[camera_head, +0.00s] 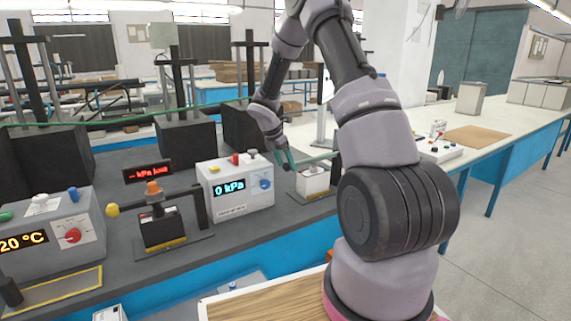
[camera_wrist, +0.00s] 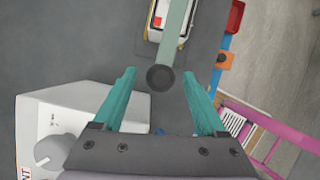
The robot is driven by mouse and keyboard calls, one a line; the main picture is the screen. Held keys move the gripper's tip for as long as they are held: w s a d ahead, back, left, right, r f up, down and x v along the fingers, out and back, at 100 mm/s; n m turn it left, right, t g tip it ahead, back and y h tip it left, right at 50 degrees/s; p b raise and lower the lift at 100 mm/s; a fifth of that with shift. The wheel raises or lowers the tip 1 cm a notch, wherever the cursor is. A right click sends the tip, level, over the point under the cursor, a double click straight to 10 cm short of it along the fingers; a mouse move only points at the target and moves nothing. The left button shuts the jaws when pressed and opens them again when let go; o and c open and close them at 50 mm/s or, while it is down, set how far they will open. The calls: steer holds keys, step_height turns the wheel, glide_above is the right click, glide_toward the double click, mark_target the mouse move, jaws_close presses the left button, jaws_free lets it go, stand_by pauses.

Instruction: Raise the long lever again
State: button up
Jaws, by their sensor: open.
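The long lever (camera_wrist: 176,30) is a pale grey-green bar with a dark round end (camera_wrist: 160,77) in the wrist view. It runs from the top edge down to between my fingertips. In the head view a green bar (camera_head: 318,158) shows above a small white box (camera_head: 313,183), partly behind my arm. My gripper (camera_wrist: 160,74) has two teal fingers, spread apart on either side of the lever's end, with a gap on each side. In the head view my gripper (camera_head: 284,160) is at the bar's left end. I cannot tell its height relative to the bar.
A white kPa gauge box (camera_head: 235,188) stands just left of my gripper. Further left are a yellow-knobbed lever device (camera_head: 162,228) and a temperature box (camera_head: 50,232). Dark blocks with posts (camera_head: 187,138) stand behind. An orange piece (camera_wrist: 225,60) lies right in the wrist view.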

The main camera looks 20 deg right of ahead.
jaws_close()
stand_by(1.4)
